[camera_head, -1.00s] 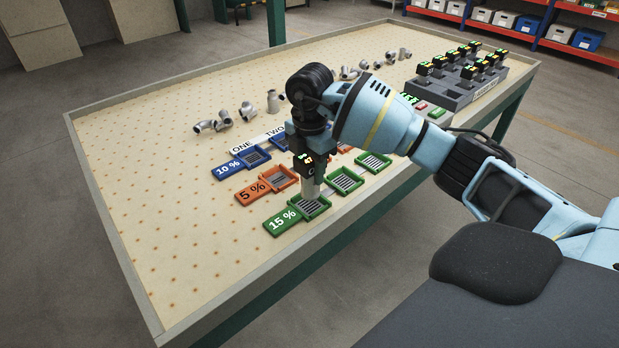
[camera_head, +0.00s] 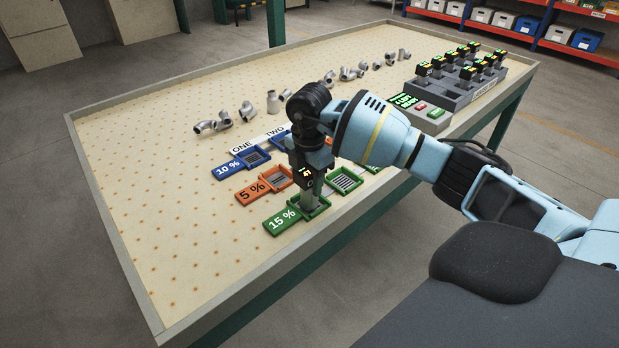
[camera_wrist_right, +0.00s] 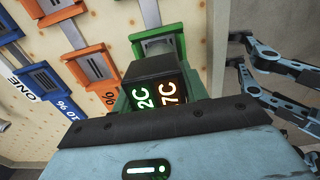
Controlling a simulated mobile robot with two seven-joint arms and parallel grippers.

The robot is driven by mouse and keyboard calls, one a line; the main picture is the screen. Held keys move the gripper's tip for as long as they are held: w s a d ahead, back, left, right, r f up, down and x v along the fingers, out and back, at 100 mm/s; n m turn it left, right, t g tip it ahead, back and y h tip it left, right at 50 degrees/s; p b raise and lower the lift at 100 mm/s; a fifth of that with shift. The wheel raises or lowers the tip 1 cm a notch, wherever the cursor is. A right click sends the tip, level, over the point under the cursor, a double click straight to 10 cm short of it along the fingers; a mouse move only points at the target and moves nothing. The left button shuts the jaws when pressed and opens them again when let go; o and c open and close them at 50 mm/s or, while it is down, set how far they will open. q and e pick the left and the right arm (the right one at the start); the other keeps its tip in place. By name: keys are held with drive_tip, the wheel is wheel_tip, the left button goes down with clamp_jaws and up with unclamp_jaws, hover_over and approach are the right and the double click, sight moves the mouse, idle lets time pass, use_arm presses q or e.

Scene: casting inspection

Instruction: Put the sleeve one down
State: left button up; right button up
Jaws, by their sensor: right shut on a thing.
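The sleeve is a black block with a small lit display (camera_head: 306,174) and a grey lower part. My right gripper (camera_head: 309,160) is shut on it and holds it upright at the green 15 % tray (camera_head: 325,203) in the front row, column one. The sleeve's lower end is at the tray; whether it rests on the bottom is hidden. In the right wrist view the sleeve (camera_wrist_right: 165,66) shows green and orange characters, with the green tray (camera_wrist_right: 178,24) just beyond it. My left gripper is not in view.
Orange 5 % trays (camera_head: 262,182) and blue 10 % trays (camera_head: 244,161) lie behind, with another green tray (camera_head: 346,181) to the right. Grey pipe fittings (camera_head: 247,112) stand further back. A grey rack (camera_head: 462,90) holds several black sleeves. The table's left part is clear.

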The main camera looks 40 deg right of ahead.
drive_tip(key=o, duration=1.3)
drive_tip(key=shift+s+a+f, duration=0.1)
drive_tip(key=shift+s+f, duration=0.15)
drive_tip(key=shift+f, duration=0.45)
drive_tip(key=shift+o, duration=0.3)
drive_tip(key=shift+w, duration=0.3)
wheel_tip(320, 180, up, 14)
drive_tip(key=shift+f+p, duration=0.15)
drive_tip(key=shift+p, duration=0.2)
